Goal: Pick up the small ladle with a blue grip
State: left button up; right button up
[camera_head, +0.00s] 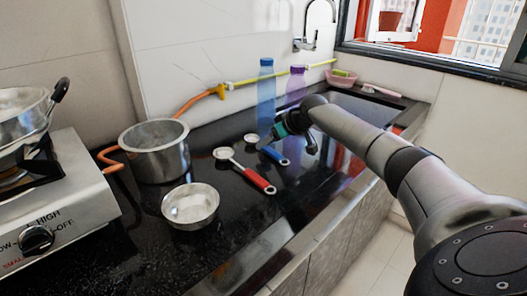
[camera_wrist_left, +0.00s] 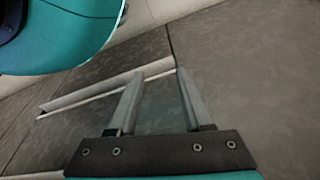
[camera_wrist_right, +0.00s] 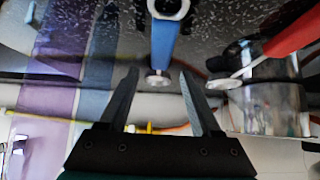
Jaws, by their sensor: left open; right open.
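The small ladle with a blue grip (camera_head: 273,154) lies on the dark counter, its small metal bowl (camera_head: 251,138) toward the back wall. My right gripper (camera_head: 285,131) is open and empty, just behind and above it. In the right wrist view the blue grip (camera_wrist_right: 165,43) runs down toward the space between the open fingers (camera_wrist_right: 157,76), and the ladle's bowl (camera_wrist_right: 158,83) shows between the fingertips. I cannot tell the exact height gap. My left gripper (camera_wrist_left: 158,74) is open and empty, facing the grey cabinet front in the left wrist view; it is not in the head view.
A red-gripped ladle (camera_head: 259,180) lies close left of the blue one. A metal bowl (camera_head: 190,207), a steel pot (camera_head: 155,151) and a stove (camera_head: 62,205) stand further left. A blue bottle (camera_head: 266,92) and a purple bottle (camera_head: 295,86) stand behind, near the wall.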

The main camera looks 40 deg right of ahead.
aim_at(250, 139)
pick_arm(q)
jog(key=shift+w+d+r+b, duration=0.2)
jog(key=shift+r, duration=0.3)
jog(key=shift+w+d+r+b, duration=0.15)
jog(key=shift+d+r+b, duration=0.05)
jog(key=shift+r, duration=0.25)
jog(key=shift+w+d+r+b, duration=0.2)
jog(key=shift+r, duration=0.3)
pick_arm(e)
jog(key=shift+x, duration=1.35)
jog(key=shift+c, duration=0.3)
grip_shut()
